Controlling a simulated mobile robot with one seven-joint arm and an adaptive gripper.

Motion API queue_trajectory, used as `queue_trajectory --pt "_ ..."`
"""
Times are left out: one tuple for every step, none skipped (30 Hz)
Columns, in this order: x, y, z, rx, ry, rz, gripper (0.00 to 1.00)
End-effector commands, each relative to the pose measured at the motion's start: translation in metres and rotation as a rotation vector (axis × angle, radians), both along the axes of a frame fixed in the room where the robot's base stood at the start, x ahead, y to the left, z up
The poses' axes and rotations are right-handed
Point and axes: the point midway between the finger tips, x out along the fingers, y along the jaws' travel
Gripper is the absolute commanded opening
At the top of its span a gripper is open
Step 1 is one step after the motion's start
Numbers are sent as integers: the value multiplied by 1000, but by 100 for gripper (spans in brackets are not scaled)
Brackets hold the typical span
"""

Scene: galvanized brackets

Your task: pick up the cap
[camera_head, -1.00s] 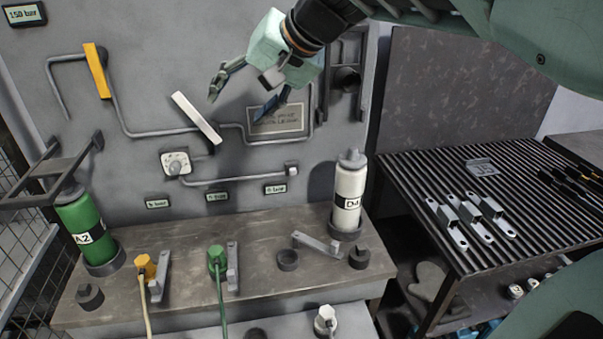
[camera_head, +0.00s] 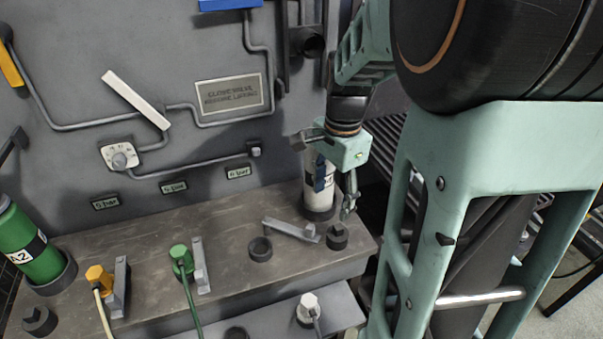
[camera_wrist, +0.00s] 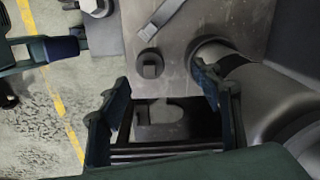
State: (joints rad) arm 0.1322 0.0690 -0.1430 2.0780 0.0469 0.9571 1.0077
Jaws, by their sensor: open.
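A dark round cap (camera_head: 337,236) with a raised square middle sits on the bench top near its right end, in front of the white cylinder (camera_head: 310,195). It also shows in the wrist view (camera_wrist: 150,64), near the bench corner and just beyond the fingertips. My gripper (camera_head: 337,198) points down above the cap, beside the white cylinder. In the wrist view its fingers (camera_wrist: 160,82) are spread apart, with nothing held between them. A similar dark cap (camera_head: 39,320) sits at the bench's left end; which one is meant I cannot tell.
The white cylinder stands very close to one finger. A grey lever (camera_head: 291,230) and a dark ring (camera_head: 260,249) lie left of the cap. Yellow (camera_head: 98,276) and green (camera_head: 181,258) hose fittings stand farther left. The bench's right edge is close to the cap.

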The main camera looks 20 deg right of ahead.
Motion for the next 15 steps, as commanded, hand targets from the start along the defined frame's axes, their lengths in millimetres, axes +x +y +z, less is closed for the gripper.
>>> queue_trajectory --pt "-8 -5 -5 -6 20 -30 58" --pt "-12 -7 -8 -9 29 -44 58" --pt "-15 -9 -10 -11 38 -57 58" --pt "-17 -10 -13 -13 42 -65 58" --pt "-18 -10 -15 -14 46 -70 58" --pt "-19 -11 -21 -15 49 -73 58" --pt "-20 -11 -25 -15 51 -74 58" --pt "-20 -11 -31 -16 52 -74 58" --pt "-20 -11 -38 -16 52 -74 58" --pt "-20 -11 -42 -15 51 -74 58" --pt "-20 -11 -47 -15 51 -74 58" --pt "-19 -11 -53 -15 50 -73 58" --pt "-20 -11 -57 -14 51 -73 58" --pt "-19 -11 -61 -15 50 -73 58" --pt "-19 -11 -64 -15 48 -73 58"
